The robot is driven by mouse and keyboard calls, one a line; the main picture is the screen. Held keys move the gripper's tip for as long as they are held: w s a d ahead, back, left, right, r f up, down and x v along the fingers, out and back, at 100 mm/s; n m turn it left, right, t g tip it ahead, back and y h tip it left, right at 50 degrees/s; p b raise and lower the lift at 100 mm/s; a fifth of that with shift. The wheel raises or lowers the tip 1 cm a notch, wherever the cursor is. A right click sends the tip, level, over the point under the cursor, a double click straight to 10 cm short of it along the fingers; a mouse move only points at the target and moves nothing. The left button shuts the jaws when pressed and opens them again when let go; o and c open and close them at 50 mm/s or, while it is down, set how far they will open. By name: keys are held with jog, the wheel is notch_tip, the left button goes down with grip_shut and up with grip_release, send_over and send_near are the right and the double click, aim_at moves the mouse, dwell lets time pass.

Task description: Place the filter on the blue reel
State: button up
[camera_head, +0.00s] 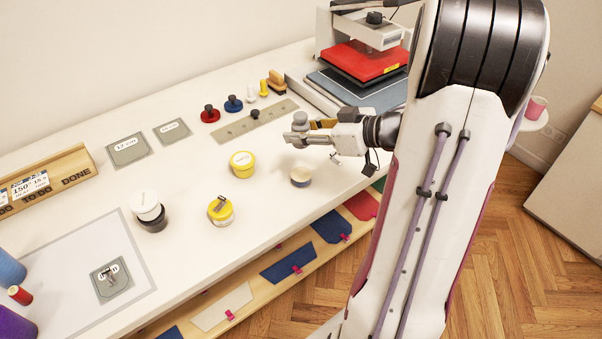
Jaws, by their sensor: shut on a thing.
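My gripper (291,138) is above the right-hand part of the white table, pointing left. It is shut on a small grey knob-like piece (300,120), which shows at its upper side; the jaws hide part of it. I cannot tell whether this piece is the filter. A blue spool-like piece (233,106) with a dark top stands upright at the back, left of and apart from the gripper. A larger blue cylinder (8,269) is cut off at the left edge. I cannot tell which of these two is the blue reel.
Beside the blue piece stand red (210,116), white and yellow ones, behind a grey strip (243,122). A red-plated press (362,58) stands at the back right.

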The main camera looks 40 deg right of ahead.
send_over(301, 174)
jog(key=shift+f, duration=3.15)
jog(key=shift+f, duration=0.1)
jog(key=shift+f, duration=1.75)
jog(key=shift+f, duration=0.15)
jog(key=o, duration=1.1)
